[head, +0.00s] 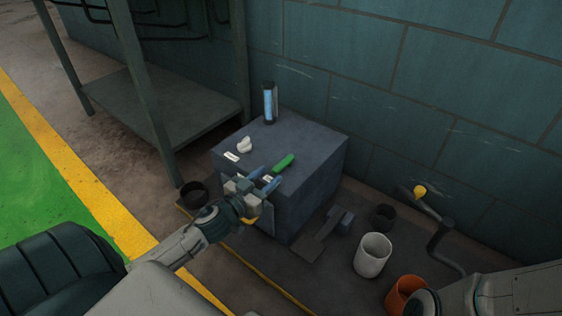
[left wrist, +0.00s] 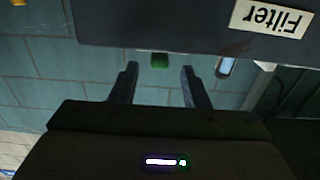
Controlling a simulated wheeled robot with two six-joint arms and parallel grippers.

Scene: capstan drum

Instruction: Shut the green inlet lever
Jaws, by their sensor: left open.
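The green inlet lever (head: 283,165) lies on top of a dark blue-grey box (head: 318,190), near its front edge. In the left wrist view, which is upside down, the green end of the lever (left wrist: 159,61) shows between my open fingers. My left gripper (head: 264,180) is at the box's front top edge, close to the lever. The left wrist view shows its fingers (left wrist: 159,72) apart with nothing held; I cannot tell whether they touch the lever. My right gripper is out of view.
A white handle (head: 245,144) and a blue-lit cylinder (head: 269,103) stand on the box. A "Filter" label (left wrist: 271,17) is on it. White (head: 373,254) and orange (head: 404,293) pots stand right. A yellow-knobbed crank (head: 420,191) is near the wall. A shelf frame (head: 165,105) stands left.

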